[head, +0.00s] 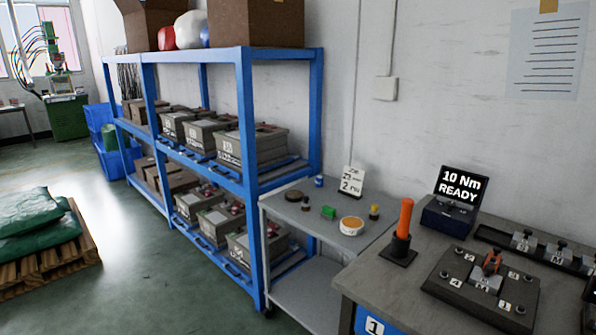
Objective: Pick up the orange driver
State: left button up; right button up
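The orange driver (405,219) stands upright in a small black holder (398,251) on the left part of the grey workbench, at the lower right of the head view. Its upper orange body is in plain view; its lower end is hidden in the holder. Nothing touches it from outside the holder. Neither of my grippers shows in the head view.
A display reading "10 Nm READY" (461,188) stands behind the driver. A dark fixture plate (460,284) lies to its right. A grey side table (290,222) with small items adjoins the bench.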

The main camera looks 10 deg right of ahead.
aim_at(407, 204)
jog(key=i+j, duration=0.9)
jog(key=j, duration=0.15)
jog(key=i+l+z, duration=0.05)
